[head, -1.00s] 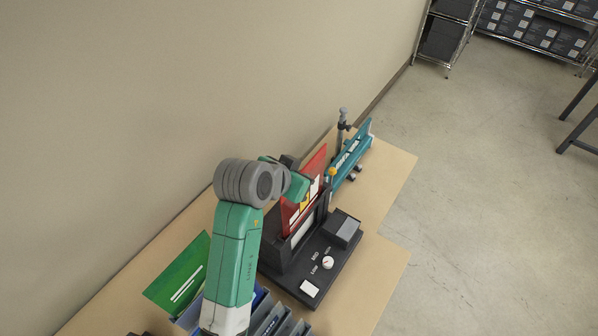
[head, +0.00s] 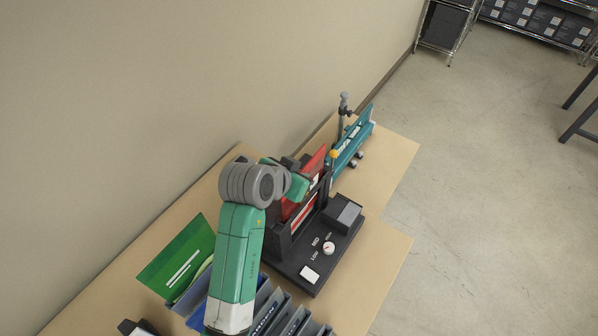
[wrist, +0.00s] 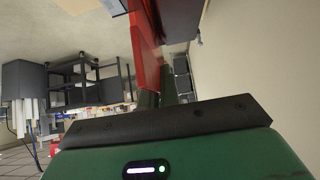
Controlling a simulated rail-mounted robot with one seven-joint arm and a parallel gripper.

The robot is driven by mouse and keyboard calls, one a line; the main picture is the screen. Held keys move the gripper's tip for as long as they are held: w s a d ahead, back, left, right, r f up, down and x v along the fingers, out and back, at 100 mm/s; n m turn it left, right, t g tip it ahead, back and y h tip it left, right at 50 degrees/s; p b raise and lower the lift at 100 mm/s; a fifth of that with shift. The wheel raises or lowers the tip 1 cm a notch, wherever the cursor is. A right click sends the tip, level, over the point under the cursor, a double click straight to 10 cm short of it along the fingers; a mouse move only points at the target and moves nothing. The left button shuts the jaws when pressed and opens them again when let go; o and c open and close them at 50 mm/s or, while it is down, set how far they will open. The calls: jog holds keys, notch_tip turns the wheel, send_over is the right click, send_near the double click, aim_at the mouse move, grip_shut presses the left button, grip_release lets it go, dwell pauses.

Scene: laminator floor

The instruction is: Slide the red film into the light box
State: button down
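The red film (head: 315,160) stands upright in the black light box (head: 290,254). Its top part sticks out above the box, and red shows through the window in the box's front. My gripper (head: 299,187) is at the film's upper part, above the box, and my arm hides part of both. In the wrist view the red film (wrist: 146,45) runs up from between my fingertips (wrist: 160,92), which appear closed on it. The film's lower edge is hidden inside the box.
A green film (head: 180,262) leans in a divided rack (head: 272,309) at the near left. The wall runs along the left; bare table (head: 372,262) lies to the right.

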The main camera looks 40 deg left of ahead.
jog(key=shift+f+b, duration=1.15)
jog(key=shift+f, duration=1.4)
jog(key=c, duration=1.6)
grip_release()
jog(key=shift+o, duration=0.2)
jog(key=v, duration=0.8)
